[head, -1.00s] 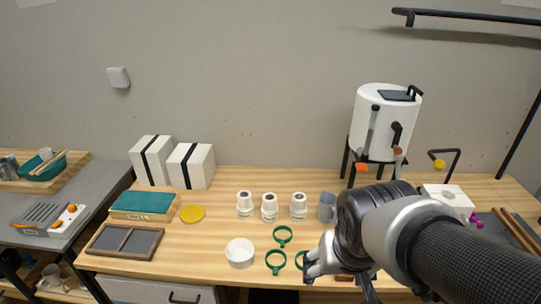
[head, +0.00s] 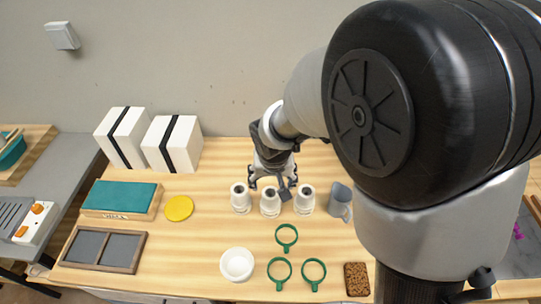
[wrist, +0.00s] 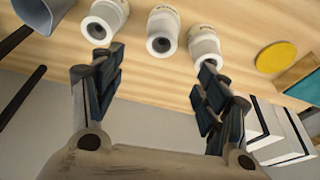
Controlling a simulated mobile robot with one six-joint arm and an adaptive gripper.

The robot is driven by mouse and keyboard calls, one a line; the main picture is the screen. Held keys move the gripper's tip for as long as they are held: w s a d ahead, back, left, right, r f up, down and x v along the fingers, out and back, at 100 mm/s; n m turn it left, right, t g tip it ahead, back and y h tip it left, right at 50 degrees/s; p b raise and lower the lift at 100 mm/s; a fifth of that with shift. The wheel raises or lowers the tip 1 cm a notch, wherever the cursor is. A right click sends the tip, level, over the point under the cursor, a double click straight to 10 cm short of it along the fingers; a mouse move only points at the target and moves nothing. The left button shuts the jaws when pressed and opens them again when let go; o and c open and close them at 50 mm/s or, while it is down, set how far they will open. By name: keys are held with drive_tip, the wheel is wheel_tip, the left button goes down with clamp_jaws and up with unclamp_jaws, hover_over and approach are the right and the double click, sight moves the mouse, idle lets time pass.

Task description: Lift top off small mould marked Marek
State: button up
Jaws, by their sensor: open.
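Three small white moulds stand in a row on the wooden table: the left one (head: 240,198), the middle one (head: 270,203) and the right one (head: 304,200). Each has a rounded upper part with a dark hole in its top. In the wrist view faint dark marks show on their sides, too small to read, so I cannot tell which is Marek's. My gripper (head: 271,184) is open and empty, just behind and above the middle mould. In the wrist view its fingers (wrist: 162,68) spread to either side of the middle mould (wrist: 163,31), apparently without touching it.
A grey-blue jug (head: 340,200) stands right of the moulds. Several green rings (head: 287,234) and a white bowl (head: 237,264) lie in front. A yellow disc (head: 179,208) and two white blocks with black straps (head: 172,145) are at left. My arm hides the right side.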

drive_tip(key=b, duration=0.2)
hover_over(270, 194)
drive_tip(key=s, duration=0.2)
drive_tip(key=f, duration=0.8)
drive_tip(key=shift+w+d, duration=0.1)
drive_tip(key=shift+d, duration=0.2)
drive_tip(key=b+x, duration=0.2)
drive_tip(key=x, duration=0.3)
drive_tip(key=shift+a+f+b, duration=0.1)
drive_tip(key=shift+a+b, duration=0.1)
drive_tip(key=shift+b, duration=0.1)
drive_tip(key=shift+c, duration=0.5)
drive_tip(key=c, duration=1.1)
